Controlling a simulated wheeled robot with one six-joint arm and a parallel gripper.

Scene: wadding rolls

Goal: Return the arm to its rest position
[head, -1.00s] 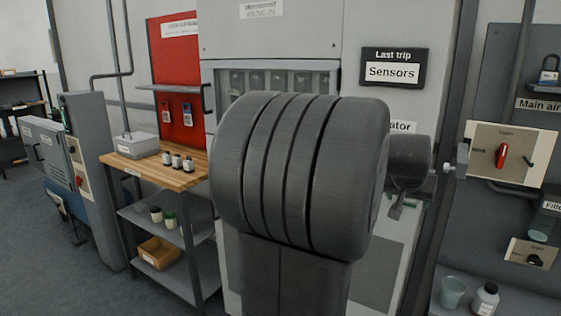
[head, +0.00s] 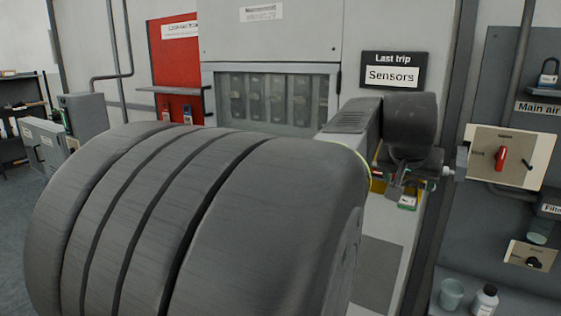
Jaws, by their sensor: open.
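My own arm fills the foreground, with a large dark ribbed joint (head: 200,220) covering the lower left and middle of the head view. Beyond it, a smaller dark joint (head: 410,120) of my arm stands in front of the grey cabinet. My gripper (head: 397,190) shows small and dark below that joint. It is open, and I see nothing held in it. Its finger details are small and partly hidden by the arm.
The grey cabinet (head: 270,30) with a window stands behind my arm. At right is a panel with a red rotary handle (head: 501,158). A cup (head: 451,294) and a white bottle (head: 485,301) stand at lower right. A red board (head: 180,65) hangs at left.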

